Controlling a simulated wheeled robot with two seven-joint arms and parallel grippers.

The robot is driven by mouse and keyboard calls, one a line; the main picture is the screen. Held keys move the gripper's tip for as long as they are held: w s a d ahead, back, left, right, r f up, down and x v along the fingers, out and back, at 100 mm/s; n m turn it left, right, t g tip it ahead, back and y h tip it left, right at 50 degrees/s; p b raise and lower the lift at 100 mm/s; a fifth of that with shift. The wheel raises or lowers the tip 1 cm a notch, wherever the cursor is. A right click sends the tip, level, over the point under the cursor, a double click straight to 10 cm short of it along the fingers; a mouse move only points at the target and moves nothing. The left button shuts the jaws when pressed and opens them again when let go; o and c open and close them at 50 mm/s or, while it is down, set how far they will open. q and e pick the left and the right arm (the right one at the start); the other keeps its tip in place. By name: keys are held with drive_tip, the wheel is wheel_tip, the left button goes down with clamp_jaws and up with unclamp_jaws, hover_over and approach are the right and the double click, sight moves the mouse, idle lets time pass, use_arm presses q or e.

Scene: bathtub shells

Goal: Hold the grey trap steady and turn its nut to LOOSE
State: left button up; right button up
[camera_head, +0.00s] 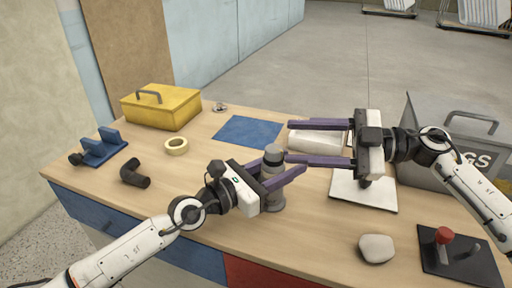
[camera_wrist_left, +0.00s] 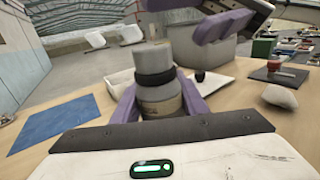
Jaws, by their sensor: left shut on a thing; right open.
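The grey trap (camera_head: 273,192) stands upright on the wooden table, near the middle. In the left wrist view the trap (camera_wrist_left: 160,100) shows a dark band, which looks like its nut (camera_wrist_left: 153,68), below a light grey top. My left gripper (camera_head: 279,173) is shut on the trap's body, with a purple finger on each side. My right gripper (camera_head: 289,142) is open and empty, its fingers pointing left. Its lower fingertip is close beside the trap's top; I cannot tell whether it touches. No LOOSE mark can be read.
A yellow toolbox (camera_head: 161,106), tape roll (camera_head: 176,146), black elbow pipe (camera_head: 134,174) and blue holder (camera_head: 103,147) are at the left. A blue mat (camera_head: 248,131) lies behind.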

drive_tip(key=a+f+m, duration=0.1)
drive_tip(key=a+m, duration=0.1)
drive_tip(key=a, duration=0.1)
drive_tip(key=w+a+f+m+t, duration=0.1)
drive_tip(key=a+m, duration=0.2)
drive_tip(key=w+a+f+m+t, duration=0.1)
drive_tip(key=a+m, duration=0.1)
drive_tip(key=a, duration=0.1)
drive_tip(key=shift+w+a+f+m, duration=0.15)
drive_tip(key=shift+w+f+m, duration=0.1)
drive_tip(key=shift+m, duration=0.15)
drive_tip(key=shift+s, duration=0.1)
drive_tip(key=shift+c, duration=0.5)
drive_tip(key=c, duration=1)
